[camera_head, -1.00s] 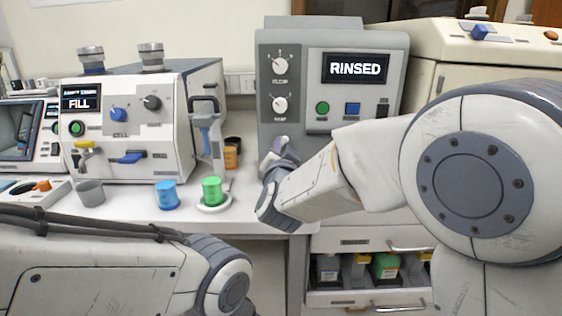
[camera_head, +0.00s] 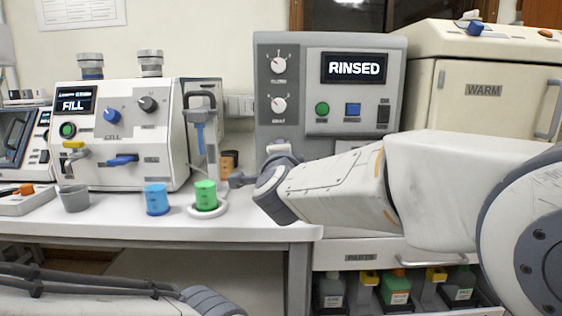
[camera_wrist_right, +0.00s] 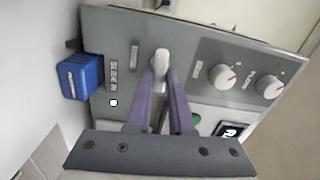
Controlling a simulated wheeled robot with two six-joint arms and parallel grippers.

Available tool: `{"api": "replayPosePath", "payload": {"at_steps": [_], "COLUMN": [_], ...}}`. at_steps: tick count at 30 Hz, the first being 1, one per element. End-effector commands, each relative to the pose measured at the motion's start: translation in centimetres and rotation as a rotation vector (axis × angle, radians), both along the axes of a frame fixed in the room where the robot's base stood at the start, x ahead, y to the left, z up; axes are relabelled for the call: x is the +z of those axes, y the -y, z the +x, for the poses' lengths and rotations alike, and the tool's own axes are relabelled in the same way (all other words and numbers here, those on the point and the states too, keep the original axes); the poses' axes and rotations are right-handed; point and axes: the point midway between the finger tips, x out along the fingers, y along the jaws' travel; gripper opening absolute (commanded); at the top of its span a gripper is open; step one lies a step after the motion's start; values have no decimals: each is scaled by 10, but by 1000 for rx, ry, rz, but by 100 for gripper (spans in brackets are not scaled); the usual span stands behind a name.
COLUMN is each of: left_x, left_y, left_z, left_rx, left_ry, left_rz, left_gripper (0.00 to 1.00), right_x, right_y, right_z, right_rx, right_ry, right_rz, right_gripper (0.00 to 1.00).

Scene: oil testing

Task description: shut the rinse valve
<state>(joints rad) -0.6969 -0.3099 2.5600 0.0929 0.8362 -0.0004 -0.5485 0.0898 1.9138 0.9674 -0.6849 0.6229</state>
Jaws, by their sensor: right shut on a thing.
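The grey rinse machine (camera_head: 348,112) stands at the back centre in the head view, its display (camera_head: 357,68) reading RINSED. In the right wrist view its panel (camera_wrist_right: 192,38) fills the picture, tilted. A pale valve lever (camera_wrist_right: 161,60) stands out from that panel. My right gripper (camera_wrist_right: 161,85) is shut on the lever, one purple finger at each side. In the head view my right wrist hides most of the valve and the fingers. My left arm shows at the bottom left, but its gripper is out of view.
Two white knobs (camera_wrist_right: 222,76) and a blue box (camera_wrist_right: 81,77) flank the lever. A white fill machine (camera_head: 125,130) stands left, with a blue cup (camera_head: 157,199), a green cup (camera_head: 205,195) and a grey cup (camera_head: 74,198) before it. A WARM cabinet (camera_head: 490,85) stands right.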

Motion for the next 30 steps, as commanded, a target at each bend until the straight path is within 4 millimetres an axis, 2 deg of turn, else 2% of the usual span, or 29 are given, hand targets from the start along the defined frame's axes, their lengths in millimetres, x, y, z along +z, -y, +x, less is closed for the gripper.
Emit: {"api": "replayPosePath", "payload": {"at_steps": [1, 6, 24, 25, 27, 30], "left_x": [-6, -11, -13, -13, -13, -13], "left_y": [0, 0, 0, 0, 0, 0], "left_z": [0, 0, 0, 0, 0, 0], "left_rx": [0, 0, 0, 0, 0, 0], "left_ry": [0, 0, 0, 0, 0, 0], "left_rz": [0, 0, 0, 0, 0, 0], "left_gripper": [50, 50, 50, 50, 50, 50], "right_x": [-5, -4, -3, -3, -3, -2], "right_y": [0, 0, 0, 0, 0, 0], "right_z": [0, 0, 0, 0, 0, 0], "right_rx": [1, 0, -2, -2, -1, -1], "right_ry": [-4, -4, -6, -6, -5, -4], "right_rz": [24, 85, 122, 122, 122, 120], "right_gripper": [0, 0, 0, 28, 50, 50]}}
